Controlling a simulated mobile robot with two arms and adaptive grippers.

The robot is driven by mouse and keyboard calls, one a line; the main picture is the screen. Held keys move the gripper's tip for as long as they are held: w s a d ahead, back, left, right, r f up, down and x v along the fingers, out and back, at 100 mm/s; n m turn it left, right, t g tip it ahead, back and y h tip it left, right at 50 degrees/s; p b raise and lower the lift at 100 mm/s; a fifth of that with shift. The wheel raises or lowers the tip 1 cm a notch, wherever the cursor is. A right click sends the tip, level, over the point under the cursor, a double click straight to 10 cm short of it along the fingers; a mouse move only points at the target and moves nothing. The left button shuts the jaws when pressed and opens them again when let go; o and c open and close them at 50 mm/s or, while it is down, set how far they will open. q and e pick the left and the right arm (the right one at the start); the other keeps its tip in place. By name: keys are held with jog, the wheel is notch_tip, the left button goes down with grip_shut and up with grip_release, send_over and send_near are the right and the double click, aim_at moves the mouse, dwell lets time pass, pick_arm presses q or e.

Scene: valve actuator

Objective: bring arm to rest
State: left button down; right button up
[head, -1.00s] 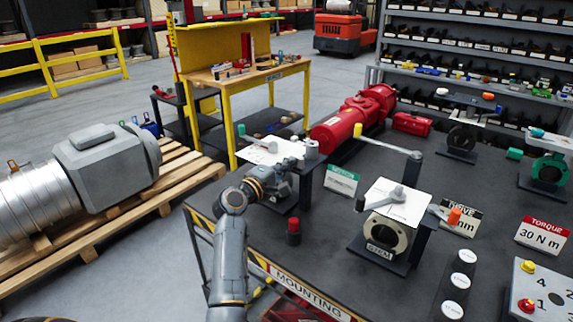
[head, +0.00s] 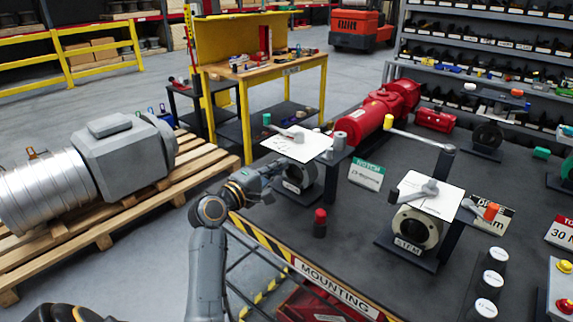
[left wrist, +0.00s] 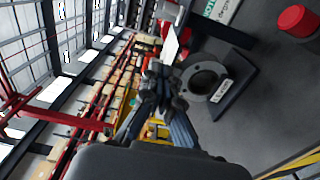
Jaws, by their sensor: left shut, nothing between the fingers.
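My left arm comes up from the bottom of the head view. Its dark gripper (head: 270,174) is at the near left edge of the mounting table (head: 285,232), beside the left valve stand (head: 303,190) with a white plate and a grey lever on top. In the left wrist view the gripper fingers (left wrist: 163,85) are together, with nothing seen between them, and the stand's round flange (left wrist: 203,80) is just to their right. Whether they touch the stand is hard to tell. My right gripper is not in view.
A second valve stand marked STEM (head: 415,232) is further right. A red-topped post (head: 320,222) stands near the gripper. A red actuator (head: 365,122) lies behind. A grey actuator (head: 120,160) rests on a pallet at left. Floor between pallet and table is open.

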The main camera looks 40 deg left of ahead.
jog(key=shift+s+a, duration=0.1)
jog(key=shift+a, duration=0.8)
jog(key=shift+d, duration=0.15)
